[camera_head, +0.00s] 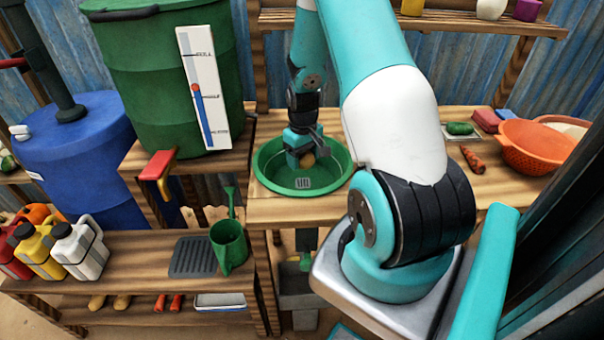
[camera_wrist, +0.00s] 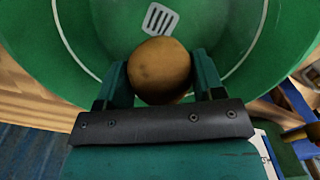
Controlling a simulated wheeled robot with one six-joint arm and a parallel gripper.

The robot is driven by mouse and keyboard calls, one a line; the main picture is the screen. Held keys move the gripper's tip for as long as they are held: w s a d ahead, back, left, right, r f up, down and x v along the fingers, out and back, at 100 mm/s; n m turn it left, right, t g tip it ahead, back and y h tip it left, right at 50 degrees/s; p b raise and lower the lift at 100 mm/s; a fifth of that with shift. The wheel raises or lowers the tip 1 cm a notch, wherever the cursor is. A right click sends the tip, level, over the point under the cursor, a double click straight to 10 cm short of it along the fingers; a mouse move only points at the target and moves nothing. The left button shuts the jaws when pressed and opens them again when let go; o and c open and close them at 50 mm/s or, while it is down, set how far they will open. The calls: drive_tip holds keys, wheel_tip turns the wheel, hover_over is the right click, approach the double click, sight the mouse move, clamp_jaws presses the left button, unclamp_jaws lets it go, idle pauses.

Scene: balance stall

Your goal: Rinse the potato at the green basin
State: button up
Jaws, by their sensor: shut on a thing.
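The potato (camera_wrist: 160,68) is brown and round, held between the two fingers of my gripper (camera_wrist: 160,84) in the wrist view. In the head view my gripper (camera_head: 302,155) points down over the green basin (camera_head: 268,178), and part of the potato (camera_head: 308,160) shows beside the fingers. The basin (camera_wrist: 225,50) fills most of the wrist view, with a light slotted drain near the potato. The potato is over the basin's inside; I cannot tell whether it touches the bottom. No water shows clearly in the basin.
A green barrel (camera_head: 150,75) with a level gauge and a red-handled tap (camera_head: 158,165) stands left of the basin. A cucumber (camera_head: 460,128), a carrot (camera_head: 472,160) and an orange colander (camera_head: 535,145) lie to the right.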

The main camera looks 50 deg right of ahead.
drive_tip(key=shift+r+p, duration=2.4)
drive_tip(key=shift+r, duration=0.85)
wheel_tip(320, 180, up, 4)
drive_tip(key=p, duration=0.3)
drive_tip(key=shift+r, duration=0.1)
drive_tip(key=shift+a, duration=0.1)
